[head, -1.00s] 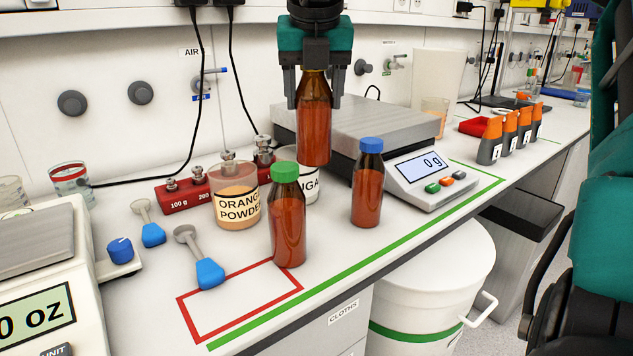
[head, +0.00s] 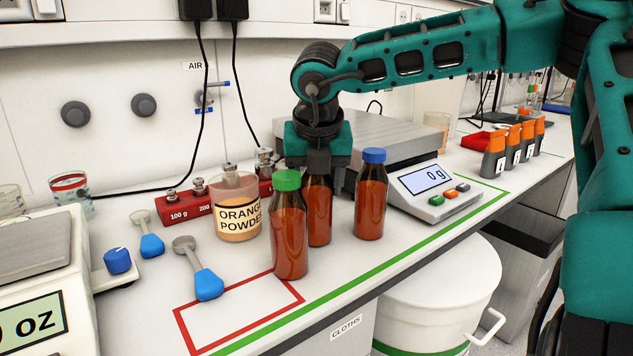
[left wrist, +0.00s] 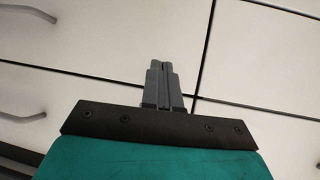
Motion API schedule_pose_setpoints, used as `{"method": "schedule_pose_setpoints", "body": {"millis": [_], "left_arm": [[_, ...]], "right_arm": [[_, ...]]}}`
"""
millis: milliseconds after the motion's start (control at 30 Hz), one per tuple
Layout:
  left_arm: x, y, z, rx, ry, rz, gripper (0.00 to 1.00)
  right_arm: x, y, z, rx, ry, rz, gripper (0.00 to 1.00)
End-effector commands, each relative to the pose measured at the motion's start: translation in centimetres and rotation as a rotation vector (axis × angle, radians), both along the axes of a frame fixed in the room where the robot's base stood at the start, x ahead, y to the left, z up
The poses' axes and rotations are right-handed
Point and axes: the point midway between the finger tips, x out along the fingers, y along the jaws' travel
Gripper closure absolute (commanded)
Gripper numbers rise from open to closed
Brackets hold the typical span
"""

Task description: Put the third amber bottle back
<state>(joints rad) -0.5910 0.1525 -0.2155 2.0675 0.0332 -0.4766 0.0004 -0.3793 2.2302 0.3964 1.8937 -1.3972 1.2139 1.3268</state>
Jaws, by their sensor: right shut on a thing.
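Three amber bottles are in the head view. My right gripper (head: 318,172) is shut on the third amber bottle (head: 319,218), around its upper part, which hides its top. This bottle is upright, between and slightly behind the green-capped amber bottle (head: 289,238) and the blue-capped amber bottle (head: 370,205). Its base is at or very near the counter; I cannot tell whether it touches. The green-capped bottle partly covers it. My left gripper (left wrist: 164,68) shows in the left wrist view, its fingers together and empty, in front of pale cabinet fronts.
A scale (head: 425,188) reading 0 g stands right behind the bottles. An orange powder jar (head: 237,190), red weight block (head: 180,205) and blue-handled scoops (head: 209,285) are left. A red outlined rectangle (head: 240,318) on the counter is empty. A green line marks the front edge.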

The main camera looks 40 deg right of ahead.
Motion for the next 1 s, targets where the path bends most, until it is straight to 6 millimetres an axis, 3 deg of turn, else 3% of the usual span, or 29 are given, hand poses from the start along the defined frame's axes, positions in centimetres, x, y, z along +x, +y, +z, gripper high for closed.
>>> {"method": "schedule_pose_setpoints", "body": {"millis": [233,267,500,867,1000], "left_arm": [[0.0,0.0,-0.6,0.000,0.000,0.000,1.00],[0.0,0.0,-0.5,0.000,0.001,0.000,1.00],[-0.1,0.0,-0.5,0.000,0.002,0.000,1.00],[-0.1,0.0,0.3,-0.001,0.002,0.001,1.00],[-0.1,0.0,0.4,-0.002,0.002,0.002,1.00]], "right_arm": [[0.0,0.0,-0.3,-0.001,-0.003,0.000,0.85],[0.0,0.0,-0.2,-0.001,-0.001,0.000,0.36],[0.0,0.0,-0.2,0.000,0.000,0.001,0.13],[0.0,0.0,0.4,0.000,0.000,0.001,0.13],[-0.7,0.6,2.7,-0.002,-0.005,0.002,0.13]]}}
